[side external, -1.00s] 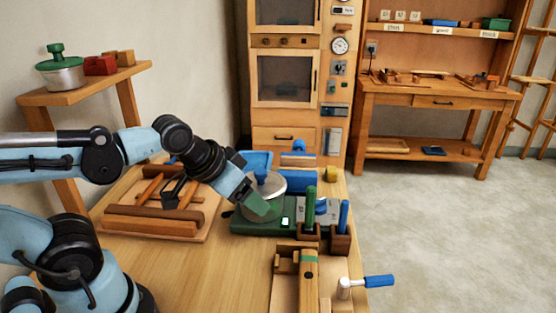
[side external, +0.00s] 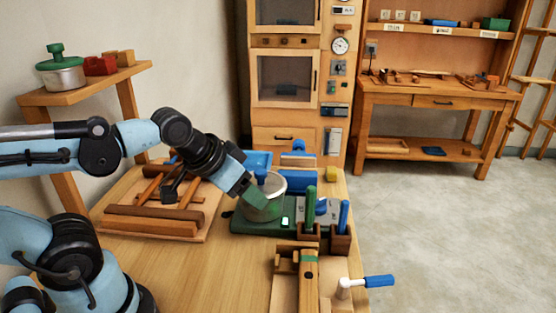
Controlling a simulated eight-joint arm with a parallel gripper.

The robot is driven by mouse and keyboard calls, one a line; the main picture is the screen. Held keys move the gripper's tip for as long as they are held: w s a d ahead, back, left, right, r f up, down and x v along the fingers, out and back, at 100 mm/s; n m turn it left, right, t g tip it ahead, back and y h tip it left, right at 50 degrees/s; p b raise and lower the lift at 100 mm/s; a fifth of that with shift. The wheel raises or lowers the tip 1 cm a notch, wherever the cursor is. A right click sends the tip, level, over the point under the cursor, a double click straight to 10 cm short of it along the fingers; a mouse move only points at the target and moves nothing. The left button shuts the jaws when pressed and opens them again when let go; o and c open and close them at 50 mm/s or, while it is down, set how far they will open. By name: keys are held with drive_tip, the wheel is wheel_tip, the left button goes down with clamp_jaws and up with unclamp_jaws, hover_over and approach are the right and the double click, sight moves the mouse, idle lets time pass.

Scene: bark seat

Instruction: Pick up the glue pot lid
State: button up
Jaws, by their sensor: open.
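A silvery pot (side external: 264,211) stands on a green base (side external: 245,227) with a small lit display, on the wooden bench. Its pale lid (side external: 274,187) has a blue knob (side external: 261,175) and sits on the pot. My gripper (side external: 256,197) has green fingertips, points down to the right and is open. It overlaps the left part of the lid and pot in the picture, just below the knob. I cannot tell whether it touches the lid. A second pot (side external: 62,76) with a green-knobbed lid (side external: 57,56) stands on the shelf at upper left.
Green-handled (side external: 310,205) and blue-handled (side external: 343,215) tools stand upright in brown holders right of the pot. A wooden frame (side external: 150,221) lies to the left. A wooden clamp (side external: 308,280) and a blue-handled mallet (side external: 378,281) are in front.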

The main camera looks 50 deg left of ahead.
wheel_tip(320, 180, up, 5)
drive_tip(key=a+m+t+h, duration=0.5)
drive_tip(key=a+h, duration=0.1)
drive_tip(key=a, duration=0.8)
approach(257, 171)
drive_tip(key=shift+x, duration=5.65)
drive_tip(key=shift+d, duration=0.1)
drive_tip(key=c, duration=1)
